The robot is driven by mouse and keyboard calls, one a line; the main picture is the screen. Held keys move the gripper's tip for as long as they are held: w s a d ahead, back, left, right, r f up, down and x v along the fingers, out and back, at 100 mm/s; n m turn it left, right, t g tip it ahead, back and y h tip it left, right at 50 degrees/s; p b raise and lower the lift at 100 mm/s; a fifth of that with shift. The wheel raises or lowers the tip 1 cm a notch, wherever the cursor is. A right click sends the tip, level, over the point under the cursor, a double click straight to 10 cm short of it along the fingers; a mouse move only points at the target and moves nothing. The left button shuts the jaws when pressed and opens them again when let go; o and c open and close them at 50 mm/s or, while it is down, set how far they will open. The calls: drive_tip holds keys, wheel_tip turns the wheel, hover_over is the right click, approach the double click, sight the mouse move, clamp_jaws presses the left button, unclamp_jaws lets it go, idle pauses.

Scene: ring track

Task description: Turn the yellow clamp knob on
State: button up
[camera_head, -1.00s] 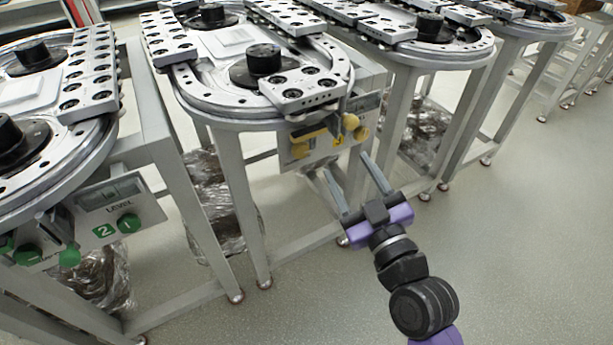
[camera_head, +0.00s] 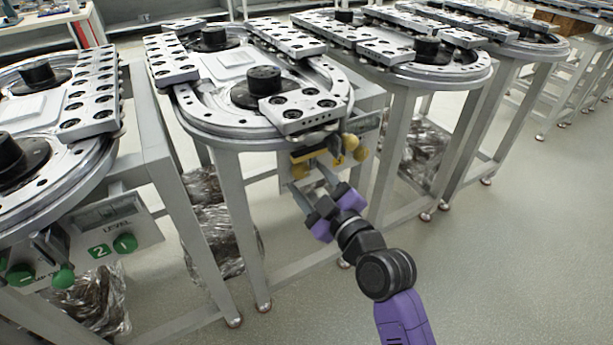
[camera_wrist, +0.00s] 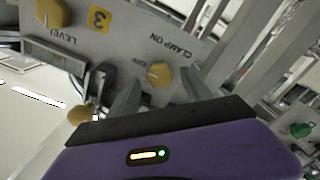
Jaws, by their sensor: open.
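The yellow clamp knob (camera_wrist: 159,75) sits on the grey control panel, beside the printed "CLAMP ON" label in the wrist view. A pale mark shows on its face; its setting is hard to tell. In the head view the knob (camera_head: 301,169) is at the panel's left side. My gripper (camera_wrist: 160,91) is open, its two grey fingers pointing at the panel with the knob between them in the picture. Contact cannot be told. In the head view my gripper (camera_head: 309,179) is just below and in front of the panel.
A yellow level knob (camera_wrist: 52,13) and a "3" label share the panel. A yellow ball-ended lever (camera_wrist: 80,114) sticks out near my gripper; it also shows in the head view (camera_head: 350,142). A green-knobbed panel (camera_head: 110,232) is at left. Open floor lies at right.

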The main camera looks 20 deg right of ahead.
drive_tip(key=shift+w+a, duration=0.15)
drive_tip(key=shift+w, duration=0.4)
clamp_jaws()
